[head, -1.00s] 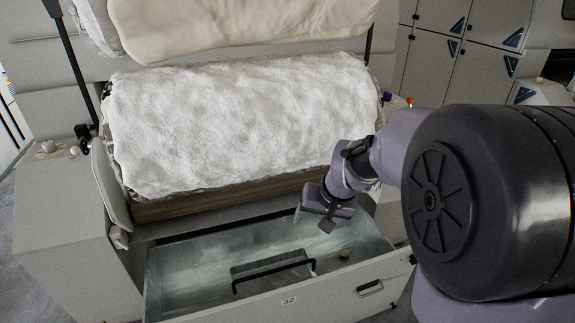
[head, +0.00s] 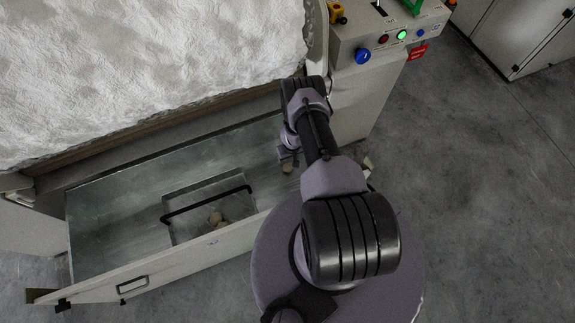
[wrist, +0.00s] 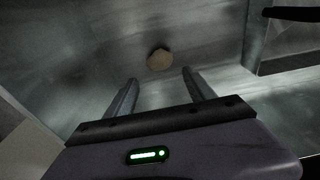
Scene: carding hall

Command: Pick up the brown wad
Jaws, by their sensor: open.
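A small round brown wad (head: 287,168) lies on the metal floor of the open drawer, near its right end. It also shows in the wrist view (wrist: 159,60), just beyond the fingertips and roughly centred between them. My gripper (wrist: 161,77) is open, with nothing between its two fingers. In the head view my gripper (head: 289,156) is inside the drawer's outline, close to the wad and partly hidden by my arm. I cannot tell the exact gap between fingers and wad.
The drawer (head: 110,215) has metal walls close around my gripper. A white fibre roll (head: 130,75) is above. A control panel (head: 390,40) is at upper right.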

